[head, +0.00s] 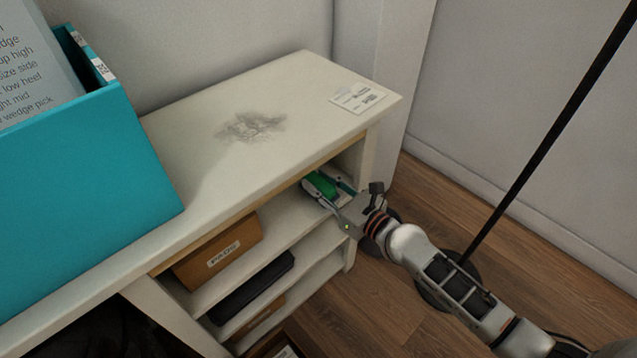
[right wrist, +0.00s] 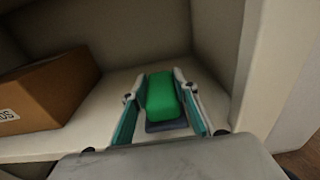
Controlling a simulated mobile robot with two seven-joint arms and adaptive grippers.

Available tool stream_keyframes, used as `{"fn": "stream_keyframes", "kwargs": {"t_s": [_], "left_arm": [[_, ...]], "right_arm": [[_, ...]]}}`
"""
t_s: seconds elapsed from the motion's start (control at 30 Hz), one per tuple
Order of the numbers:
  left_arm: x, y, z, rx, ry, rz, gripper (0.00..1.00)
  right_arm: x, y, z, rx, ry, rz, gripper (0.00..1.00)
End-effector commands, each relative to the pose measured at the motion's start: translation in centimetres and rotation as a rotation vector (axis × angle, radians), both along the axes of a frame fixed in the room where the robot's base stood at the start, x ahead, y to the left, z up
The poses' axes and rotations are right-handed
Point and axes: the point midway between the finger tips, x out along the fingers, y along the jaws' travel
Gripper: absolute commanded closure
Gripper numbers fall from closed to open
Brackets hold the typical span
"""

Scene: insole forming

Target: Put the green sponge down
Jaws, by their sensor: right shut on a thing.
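The green sponge (head: 320,184) is inside the top compartment of the white shelf unit (head: 285,175), at its right end. My right gripper (head: 328,190) reaches into that compartment and is shut on the sponge. In the right wrist view the sponge (right wrist: 162,95) lies between the two fingers of the gripper (right wrist: 160,100), with a dark piece beneath its near end. The sponge is at or just above the compartment floor; I cannot tell if it touches. My left gripper is not in view.
A brown labelled box (head: 218,250) stands in the same compartment to the left; it also shows in the right wrist view (right wrist: 45,92). A dark box (head: 252,287) is on the shelf below. The compartment's right wall (right wrist: 225,45) is close to the gripper. A teal box (head: 85,190) stands on top.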

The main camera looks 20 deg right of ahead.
Motion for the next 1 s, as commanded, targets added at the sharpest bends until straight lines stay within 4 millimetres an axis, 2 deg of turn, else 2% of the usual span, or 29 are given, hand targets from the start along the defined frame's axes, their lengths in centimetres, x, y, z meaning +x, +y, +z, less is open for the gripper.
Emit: {"fn": "stream_keyframes", "kwargs": {"t_s": [0.23, 0.27, 0.3, 0.33, 0.67, 0.77, 0.87, 1.0], "left_arm": [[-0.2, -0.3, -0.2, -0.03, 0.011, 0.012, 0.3], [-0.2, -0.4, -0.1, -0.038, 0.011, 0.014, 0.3], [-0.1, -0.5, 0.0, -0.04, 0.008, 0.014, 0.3], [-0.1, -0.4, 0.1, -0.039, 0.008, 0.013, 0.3], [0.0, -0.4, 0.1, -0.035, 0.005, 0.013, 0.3], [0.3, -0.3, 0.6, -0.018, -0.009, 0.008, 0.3], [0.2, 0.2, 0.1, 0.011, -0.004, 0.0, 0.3], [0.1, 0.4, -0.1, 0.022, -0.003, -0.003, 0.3]], "right_arm": [[-0.1, 0.0, -0.6, 0.0, 0.003, 0.0, 0.9], [-0.1, 0.0, -0.6, 0.0, 0.002, 0.0, 0.69], [0.0, 0.0, -0.4, 0.0, 0.001, 0.0, 0.59], [0.0, 0.0, -0.4, 0.0, 0.0, 0.0, 0.55], [0.0, 0.0, -0.2, 0.0, -0.001, 0.0, 0.55], [0.1, 0.0, 0.4, -0.001, -0.004, 0.0, 0.55], [-1.1, -0.5, 0.1, -0.001, 0.001, -0.001, 0.55], [-3.7, -1.3, 0.1, -0.001, 0.003, 0.0, 0.55]]}}
